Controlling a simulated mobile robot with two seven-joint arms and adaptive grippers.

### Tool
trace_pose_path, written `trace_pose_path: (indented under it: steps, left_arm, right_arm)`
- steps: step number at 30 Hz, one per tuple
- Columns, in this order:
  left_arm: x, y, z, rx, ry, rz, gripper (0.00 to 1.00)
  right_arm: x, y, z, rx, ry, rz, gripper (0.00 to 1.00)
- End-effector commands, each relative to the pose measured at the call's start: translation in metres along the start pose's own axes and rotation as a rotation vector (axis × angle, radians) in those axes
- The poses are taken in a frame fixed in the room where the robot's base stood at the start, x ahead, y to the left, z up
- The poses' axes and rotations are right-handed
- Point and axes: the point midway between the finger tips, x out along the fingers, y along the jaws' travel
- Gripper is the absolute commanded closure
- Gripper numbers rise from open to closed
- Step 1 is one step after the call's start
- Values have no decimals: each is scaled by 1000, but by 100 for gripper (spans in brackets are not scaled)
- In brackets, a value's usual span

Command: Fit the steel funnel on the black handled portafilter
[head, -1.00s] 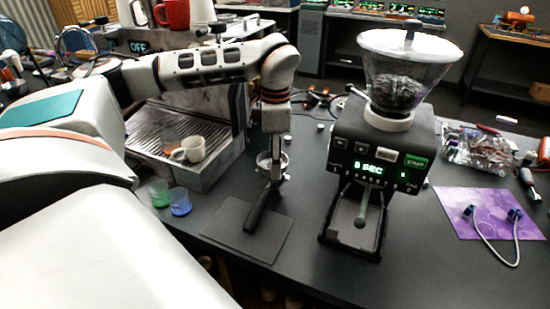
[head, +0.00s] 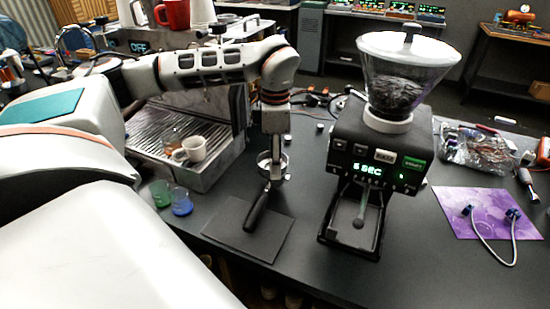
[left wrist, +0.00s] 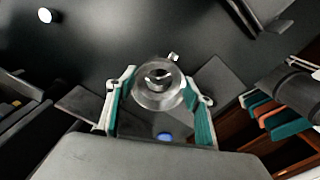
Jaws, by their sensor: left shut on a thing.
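The portafilter's black handle (head: 257,208) lies over the dark mat, pointing toward the front; its head is mostly hidden under my left gripper. My left gripper (head: 273,168) reaches down above that head. In the left wrist view its teal-padded fingers (left wrist: 158,98) are shut on the steel funnel (left wrist: 158,76), a round shiny ring between them. In the head view a pale metal rim shows at the gripper's tips, and I cannot tell whether it is the funnel or the basket. Whether the funnel touches the portafilter is unclear. My right gripper is not in view.
The coffee grinder (head: 372,150) stands close to the right of my left gripper. The espresso machine (head: 190,120) with a white cup (head: 190,149) is to the left. A purple mat (head: 487,213) lies far right.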

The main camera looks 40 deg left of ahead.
Motion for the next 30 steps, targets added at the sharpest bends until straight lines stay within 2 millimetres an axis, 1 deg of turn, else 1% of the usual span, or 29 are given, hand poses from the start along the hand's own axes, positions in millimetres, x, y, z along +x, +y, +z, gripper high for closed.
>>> trace_pose_path:
  steps: [29,30]
  left_arm:
    - [6,0,0,0,0,0,70]
    - [6,0,0,0,0,0,43]
  right_arm:
    - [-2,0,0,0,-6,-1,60]
    - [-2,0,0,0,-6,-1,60]
